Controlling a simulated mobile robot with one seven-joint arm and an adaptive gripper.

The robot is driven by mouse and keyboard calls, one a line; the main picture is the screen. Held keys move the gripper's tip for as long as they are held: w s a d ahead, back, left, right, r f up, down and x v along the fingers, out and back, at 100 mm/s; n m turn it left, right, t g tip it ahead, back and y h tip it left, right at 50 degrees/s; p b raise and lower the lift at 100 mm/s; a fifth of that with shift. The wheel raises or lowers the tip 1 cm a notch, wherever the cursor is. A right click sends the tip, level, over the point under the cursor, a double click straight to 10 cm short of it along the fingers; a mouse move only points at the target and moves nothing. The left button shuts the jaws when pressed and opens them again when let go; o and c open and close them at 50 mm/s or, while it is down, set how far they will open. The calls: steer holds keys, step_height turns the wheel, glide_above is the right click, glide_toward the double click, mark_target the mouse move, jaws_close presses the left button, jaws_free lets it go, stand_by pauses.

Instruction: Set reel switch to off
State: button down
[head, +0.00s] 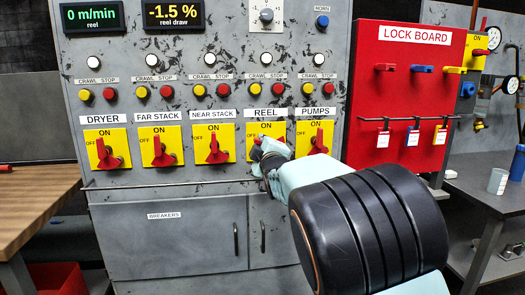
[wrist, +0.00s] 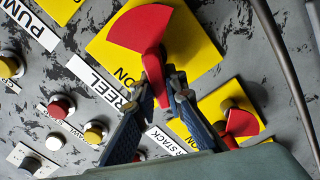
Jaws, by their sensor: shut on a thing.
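The reel switch (head: 259,140) is a red handle on a yellow plate (head: 280,129) under the REEL label. In the wrist view its wide red end (wrist: 140,28) is clear, and its narrow end lies between my fingertips. My gripper (head: 267,146) is shut on that narrow end; the fingers also show in the wrist view (wrist: 164,88). The handle seems tilted between ON and OFF, but my fingers cover its tip and the exact angle is unclear. The OFF mark is partly visible in the head view.
Near stack switch (head: 214,150) is close on the left and pumps switch (head: 319,140) close on the right. A horizontal rail (head: 180,185) runs below the switches. The red lock board (head: 400,95) stands at the right.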

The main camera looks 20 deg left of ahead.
steer(key=n+b, duration=0.1)
steer(key=f+n+b, duration=0.1)
steer(key=n, duration=0.1)
steer(key=shift+s+a+b, duration=0.1)
steer(key=shift+a+b, duration=0.05)
steer(key=shift+b, duration=0.2)
steer(key=shift+f+n+b, duration=0.1)
steer(key=shift+n+b, duration=0.6)
steer(key=shift+n, duration=0.3)
steer(key=c, duration=2)
jaws_free()
steer(key=shift+o, duration=0.2)
steer(key=v, duration=1.2)
